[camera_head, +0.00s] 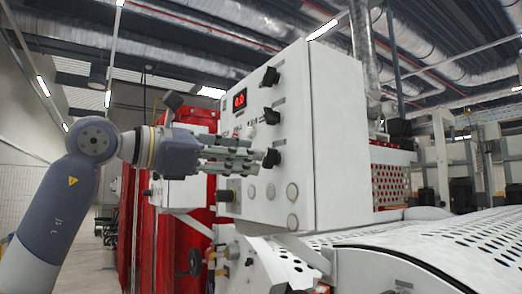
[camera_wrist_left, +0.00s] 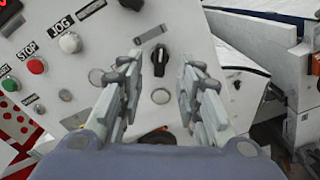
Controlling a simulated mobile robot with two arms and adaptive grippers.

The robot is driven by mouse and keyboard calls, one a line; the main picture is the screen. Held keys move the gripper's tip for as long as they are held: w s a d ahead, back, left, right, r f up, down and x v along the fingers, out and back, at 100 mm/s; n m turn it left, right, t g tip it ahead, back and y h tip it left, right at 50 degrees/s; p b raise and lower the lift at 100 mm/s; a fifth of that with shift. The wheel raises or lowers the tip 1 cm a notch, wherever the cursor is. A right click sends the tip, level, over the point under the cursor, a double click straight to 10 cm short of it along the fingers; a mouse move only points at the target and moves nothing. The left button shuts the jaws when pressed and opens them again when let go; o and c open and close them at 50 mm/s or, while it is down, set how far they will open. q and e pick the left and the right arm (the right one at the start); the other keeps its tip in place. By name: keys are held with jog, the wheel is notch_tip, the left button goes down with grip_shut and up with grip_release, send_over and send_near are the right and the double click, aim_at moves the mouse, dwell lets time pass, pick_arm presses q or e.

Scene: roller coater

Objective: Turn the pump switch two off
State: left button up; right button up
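The white control box (camera_head: 335,130) carries three black rotary knobs in a column: a top knob (camera_head: 270,77), a middle knob (camera_head: 271,116) and a bottom knob (camera_head: 271,158). I cannot read which is pump switch two. My left gripper (camera_head: 256,158) reaches in from the left, its fingertips close to the bottom knob. In the left wrist view, the gripper (camera_wrist_left: 161,58) is open, with one black knob (camera_wrist_left: 160,60) between and just beyond its fingertips. That knob's pointer lies roughly upright in this view. Contact cannot be seen. My right gripper is not in view.
A red digital display (camera_head: 240,99) sits left of the knobs. White JOG (camera_wrist_left: 70,43), red STOP (camera_wrist_left: 26,53) and green (camera_wrist_left: 36,67) buttons are on the panel. Round caps lie below the bottom knob. A perforated white roller cover (camera_head: 460,240) extends at lower right.

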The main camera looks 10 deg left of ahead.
aim_at(265, 158)
pick_arm(q)
jog(key=shift+p+x, duration=0.6)
jog(key=shift+x, duration=1.65)
jog(key=shift+s, duration=0.1)
jog(key=shift+c, duration=0.6)
grip_shut()
